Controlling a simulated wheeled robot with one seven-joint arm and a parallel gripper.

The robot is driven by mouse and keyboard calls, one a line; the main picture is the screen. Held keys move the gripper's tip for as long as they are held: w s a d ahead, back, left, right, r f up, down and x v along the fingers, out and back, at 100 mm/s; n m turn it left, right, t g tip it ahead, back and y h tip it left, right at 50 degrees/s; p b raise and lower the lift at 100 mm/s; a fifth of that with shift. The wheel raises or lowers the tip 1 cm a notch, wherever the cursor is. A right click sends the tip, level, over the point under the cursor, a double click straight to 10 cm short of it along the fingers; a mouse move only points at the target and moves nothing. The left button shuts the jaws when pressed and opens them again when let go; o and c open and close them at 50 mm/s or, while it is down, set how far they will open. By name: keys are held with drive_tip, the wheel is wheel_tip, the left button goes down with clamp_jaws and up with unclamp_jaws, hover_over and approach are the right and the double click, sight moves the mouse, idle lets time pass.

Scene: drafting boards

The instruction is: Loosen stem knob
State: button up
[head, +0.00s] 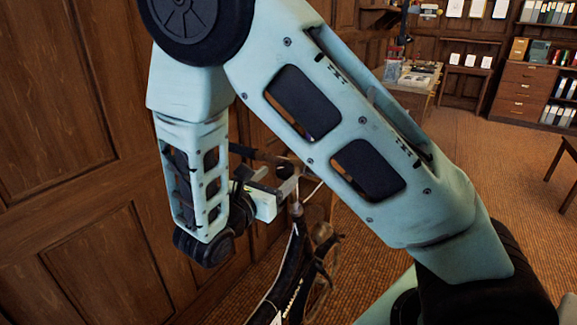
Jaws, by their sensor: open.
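My gripper (288,186) shows at the lower middle, small and partly covered by my own wrist. It is open, with its fingers pointing right beside the upper part of a dark tubular frame (294,262). The frame has black tubes and pale lettering, and stands upright on the floor below and right of the gripper. A dark horizontal bar shows just behind the fingers. I cannot make out the stem knob; it is too small or hidden by my gripper. I cannot tell whether the fingers touch the frame.
A dark wood-panelled wall (60,110) runs close along the left. Brown carpet (460,190) lies open to the right. A cluttered table (412,88) stands at the back, with a drawer cabinet (520,92) and shelves of binders at the far right.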

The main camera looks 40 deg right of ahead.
sight(287, 166)
drive_tip(key=x, duration=0.6)
drive_tip(key=shift+d, duration=0.15)
drive_tip(key=c, duration=1)
drive_tip(key=shift+o, duration=0.2)
drive_tip(key=shift+r+n+t+p, duration=0.15)
drive_tip(key=shift+n+t+p, duration=0.35)
drive_tip(key=shift+p, duration=0.2)
drive_tip(key=shift+w+n+t+y, duration=0.15)
drive_tip(key=shift+n+t+y, duration=0.35)
drive_tip(key=shift+n+t, duration=0.15)
drive_tip(key=o, duration=1)
drive_tip(key=shift+c, duration=0.2)
